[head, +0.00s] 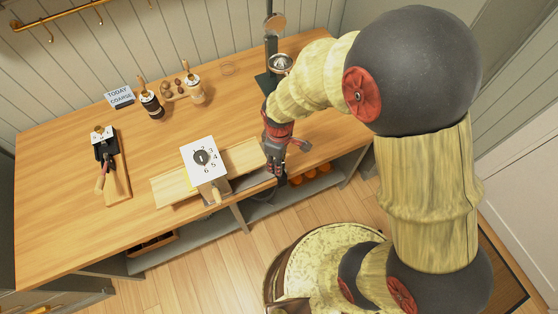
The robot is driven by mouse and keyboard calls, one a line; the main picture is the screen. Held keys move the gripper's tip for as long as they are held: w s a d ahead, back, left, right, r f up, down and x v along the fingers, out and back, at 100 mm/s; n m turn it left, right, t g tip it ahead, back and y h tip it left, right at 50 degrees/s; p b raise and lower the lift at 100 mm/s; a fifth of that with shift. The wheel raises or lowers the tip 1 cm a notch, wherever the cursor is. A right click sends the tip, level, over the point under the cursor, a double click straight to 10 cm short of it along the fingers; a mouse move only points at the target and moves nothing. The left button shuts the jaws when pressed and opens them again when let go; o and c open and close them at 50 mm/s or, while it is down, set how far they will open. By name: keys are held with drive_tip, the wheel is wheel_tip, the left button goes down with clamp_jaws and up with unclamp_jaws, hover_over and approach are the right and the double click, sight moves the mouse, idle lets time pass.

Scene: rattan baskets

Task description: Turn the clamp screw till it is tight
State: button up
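A white block with a numbered dial (203,158) stands at the table's front edge, on a pale wooden board (243,160). A small wooden knob (217,197) shows at its front. I cannot make out the clamp screw for certain; it may be hidden or too small to tell. My gripper (276,172) points down at the front edge of the table, right of the dial block and apart from it, by the board's right end. Its fingers are small and dark here, and I cannot tell whether they are open or hold anything.
Left on the table (60,200) is a dark device on a wooden board (118,182). At the back stand a sign reading "TODAY COARSE" (119,97), two hand mills (151,104) and a dark stand with a bowl (281,64). The table's left part is mostly clear.

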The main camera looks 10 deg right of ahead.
drive_tip(key=shift+o, duration=1.2)
wheel_tip(320, 180, up, 12)
